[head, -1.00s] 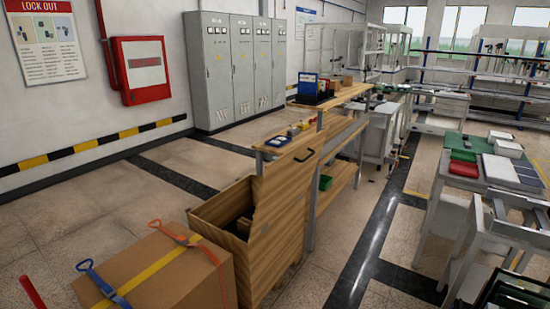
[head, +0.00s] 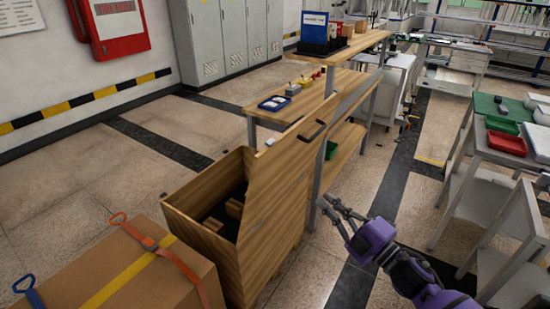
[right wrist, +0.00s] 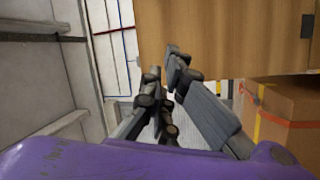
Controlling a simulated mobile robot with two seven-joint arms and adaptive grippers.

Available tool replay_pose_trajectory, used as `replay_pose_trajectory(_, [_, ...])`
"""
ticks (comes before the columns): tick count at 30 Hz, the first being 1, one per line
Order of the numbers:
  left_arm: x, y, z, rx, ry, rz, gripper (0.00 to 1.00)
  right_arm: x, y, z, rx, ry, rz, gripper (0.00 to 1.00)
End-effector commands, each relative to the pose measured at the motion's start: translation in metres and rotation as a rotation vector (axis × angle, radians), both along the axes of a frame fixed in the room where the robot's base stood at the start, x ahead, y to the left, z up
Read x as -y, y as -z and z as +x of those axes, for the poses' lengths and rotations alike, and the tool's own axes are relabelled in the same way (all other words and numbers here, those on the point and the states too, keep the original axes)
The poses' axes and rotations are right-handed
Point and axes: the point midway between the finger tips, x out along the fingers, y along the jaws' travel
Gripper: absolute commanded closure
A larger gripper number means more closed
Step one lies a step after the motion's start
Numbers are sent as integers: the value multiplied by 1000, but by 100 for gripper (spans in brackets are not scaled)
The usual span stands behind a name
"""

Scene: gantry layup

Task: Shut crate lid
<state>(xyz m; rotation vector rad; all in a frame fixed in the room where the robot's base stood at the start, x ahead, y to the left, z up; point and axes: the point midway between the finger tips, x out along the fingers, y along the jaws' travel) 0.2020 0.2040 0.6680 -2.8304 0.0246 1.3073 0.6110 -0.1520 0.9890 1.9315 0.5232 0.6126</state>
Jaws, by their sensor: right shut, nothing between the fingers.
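The wooden crate (head: 192,222) stands open in the head view, with small wooden blocks in its dark inside. Its lid (head: 283,187) is raised as a tall wooden panel along the crate's right side, with a black handle (head: 314,133) near its top. My right gripper (head: 327,203) is to the right of the lid, below the handle, shut and empty. In the right wrist view, the closed fingers (right wrist: 163,65) show in front of the wooden panel (right wrist: 215,38), with the black handle at the right edge (right wrist: 307,25). My left gripper is out of view.
A strapped cardboard box (head: 150,285) sits left of the crate. A wooden workbench (head: 300,92) with a blue tray (head: 275,103) stands just behind the lid. A table with a red tray (head: 507,143) is at the right. Open floor lies between.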

Motion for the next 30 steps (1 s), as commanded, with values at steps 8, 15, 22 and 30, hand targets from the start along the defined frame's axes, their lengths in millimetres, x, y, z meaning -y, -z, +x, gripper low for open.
replay_pose_trajectory(8, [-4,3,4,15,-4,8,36,-26,-47,1,311,-229,-219,100])
replay_pose_trajectory(15, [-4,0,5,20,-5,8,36,-50,-58,14,325,-237,-220,100])
replay_pose_trajectory(22, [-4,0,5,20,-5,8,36,-90,-70,42,322,-236,-219,100])
replay_pose_trajectory(30, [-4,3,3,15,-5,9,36,-127,-79,67,320,-235,-219,100])
